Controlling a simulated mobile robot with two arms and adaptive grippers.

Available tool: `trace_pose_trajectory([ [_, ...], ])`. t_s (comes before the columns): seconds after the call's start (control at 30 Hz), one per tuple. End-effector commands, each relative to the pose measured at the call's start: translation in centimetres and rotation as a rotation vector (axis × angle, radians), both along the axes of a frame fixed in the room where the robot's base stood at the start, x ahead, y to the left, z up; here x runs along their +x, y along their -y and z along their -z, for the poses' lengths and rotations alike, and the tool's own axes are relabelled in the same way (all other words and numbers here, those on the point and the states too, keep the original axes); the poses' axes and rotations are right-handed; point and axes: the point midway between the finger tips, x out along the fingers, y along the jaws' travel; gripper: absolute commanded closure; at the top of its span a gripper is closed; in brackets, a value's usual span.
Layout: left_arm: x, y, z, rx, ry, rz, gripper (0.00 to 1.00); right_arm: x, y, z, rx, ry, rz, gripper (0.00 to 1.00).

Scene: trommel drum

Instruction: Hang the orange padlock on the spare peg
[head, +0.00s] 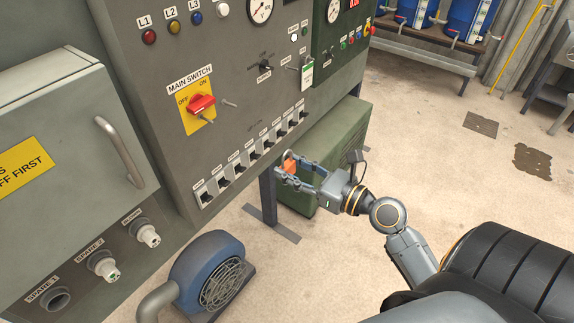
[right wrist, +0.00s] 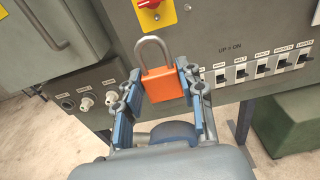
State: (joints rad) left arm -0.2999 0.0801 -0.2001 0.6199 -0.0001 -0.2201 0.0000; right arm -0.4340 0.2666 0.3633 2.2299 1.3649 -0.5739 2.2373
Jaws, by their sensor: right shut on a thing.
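The orange padlock (head: 289,165) is between the fingers of my right gripper (head: 284,169), in front of the grey control panel (head: 165,75). In the right wrist view, its orange body (right wrist: 166,86) is held between the blue-padded fingers (right wrist: 160,98). Its silver shackle (right wrist: 152,47) points up and looks closed. A small peg (head: 229,104) sticks out of the panel right of the red main switch (head: 202,104); it looks bare. Another short metal piece (head: 206,120) shows below the switch handle. The padlock is apart from both. My left gripper is not in view.
A row of labelled toggle switches (head: 239,162) runs below the main switch. A handled grey box (head: 60,160) stands out at left, above the spare sockets (head: 103,266). A blue blower (head: 207,272) is on the floor; a green cabinet (head: 335,140) stands behind my gripper.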

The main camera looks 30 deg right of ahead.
Motion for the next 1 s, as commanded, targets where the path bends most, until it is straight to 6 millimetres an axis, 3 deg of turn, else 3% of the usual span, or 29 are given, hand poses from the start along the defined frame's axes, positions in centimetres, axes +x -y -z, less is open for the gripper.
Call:
trace_pose_trajectory([
  [0.5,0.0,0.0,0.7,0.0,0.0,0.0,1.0,-2.8,1.0,0.0,-0.002,0.002,0.001,0.97],
  [1.0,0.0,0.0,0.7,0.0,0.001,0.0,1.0,-2.9,1.1,-0.1,-0.002,0.002,0.0,0.97],
])
